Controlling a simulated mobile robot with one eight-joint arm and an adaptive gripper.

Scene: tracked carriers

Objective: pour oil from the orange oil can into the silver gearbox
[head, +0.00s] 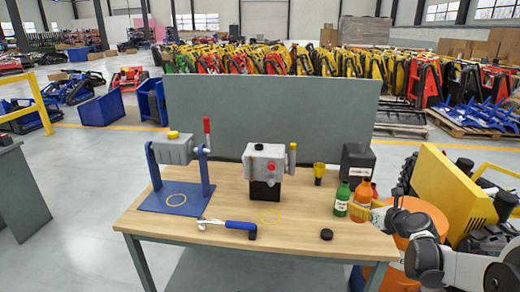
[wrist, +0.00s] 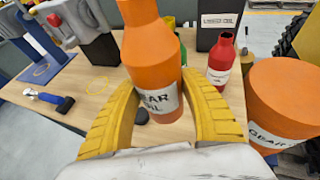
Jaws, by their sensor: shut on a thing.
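The orange oil can (head: 361,199), labelled gear oil, stands upright at the right of the workbench in the head view. In the wrist view the can (wrist: 152,45) is between the yellow fingers of my gripper (wrist: 160,88), which is shut on it. Whether its base touches the bench is not clear. A light silver-grey gearbox (head: 266,160) on a black block stands mid-bench, with a black cap and a red button. Another grey housing (head: 175,150) with a yellow cap sits on a blue stand to the left. Which one is meant is unclear.
A green bottle (head: 342,199), red can (wrist: 220,62), yellow funnel (head: 319,173) and black used-oil container (head: 357,161) stand near the can. A black disc (head: 326,234) and a blue-handled tool (head: 227,224) lie in front. A large orange container (wrist: 290,98) is at the right.

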